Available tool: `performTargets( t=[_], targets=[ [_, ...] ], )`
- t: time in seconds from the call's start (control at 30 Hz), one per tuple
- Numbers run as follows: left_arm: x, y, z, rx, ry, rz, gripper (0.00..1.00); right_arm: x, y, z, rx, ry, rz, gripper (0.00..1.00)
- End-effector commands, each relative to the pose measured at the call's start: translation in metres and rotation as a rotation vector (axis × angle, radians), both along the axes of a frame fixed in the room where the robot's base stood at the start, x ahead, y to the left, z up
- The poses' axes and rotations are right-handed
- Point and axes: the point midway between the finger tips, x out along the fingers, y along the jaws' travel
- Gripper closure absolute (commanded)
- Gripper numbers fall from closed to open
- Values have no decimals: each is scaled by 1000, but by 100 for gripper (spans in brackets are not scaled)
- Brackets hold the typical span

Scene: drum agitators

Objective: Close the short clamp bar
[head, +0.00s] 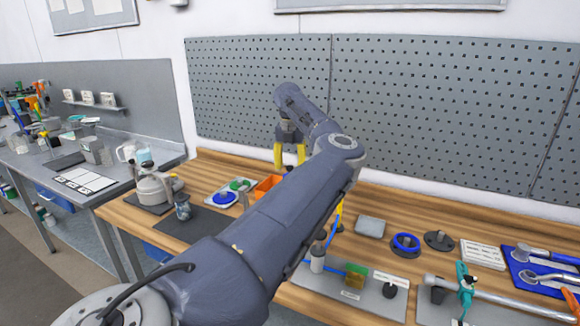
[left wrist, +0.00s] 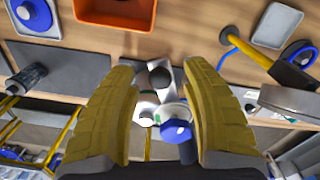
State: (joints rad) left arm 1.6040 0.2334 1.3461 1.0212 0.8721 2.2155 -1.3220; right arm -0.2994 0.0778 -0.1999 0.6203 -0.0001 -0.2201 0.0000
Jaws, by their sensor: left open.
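My left gripper (head: 290,158) is open and empty above the back of the wooden bench in the head view. In the left wrist view its two yellow fingers (left wrist: 160,95) stand wide apart. Between and below them shows a black round knob (left wrist: 160,77) on a light metal fitting, with a blue-capped part (left wrist: 177,131) beside it. This may be the short clamp bar's fitting, but I cannot tell which piece is the bar. The fingers do not appear to touch it. In the head view my left arm hides this spot. My right gripper is not in view.
An orange bin (head: 268,187) and a dark mat (head: 195,224) lie left of my arm. A grey tray (head: 370,226), a blue ring (head: 405,244) and a metal bar with a teal clamp (head: 466,284) lie to the right. A pegboard (head: 440,110) stands behind the bench.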

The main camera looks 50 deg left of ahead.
Motion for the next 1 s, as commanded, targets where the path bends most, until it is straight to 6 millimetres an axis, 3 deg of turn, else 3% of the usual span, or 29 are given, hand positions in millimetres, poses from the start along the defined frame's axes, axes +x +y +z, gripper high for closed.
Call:
performTargets(
  t=[0.3,0.7,1.0],
  targets=[
    [0,0,-1,1,1,0,53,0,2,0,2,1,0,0],
    [0,0,-1,1,1,0,100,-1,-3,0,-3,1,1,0],
    [0,0,0,1,0,-1,100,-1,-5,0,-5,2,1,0]
  ],
)
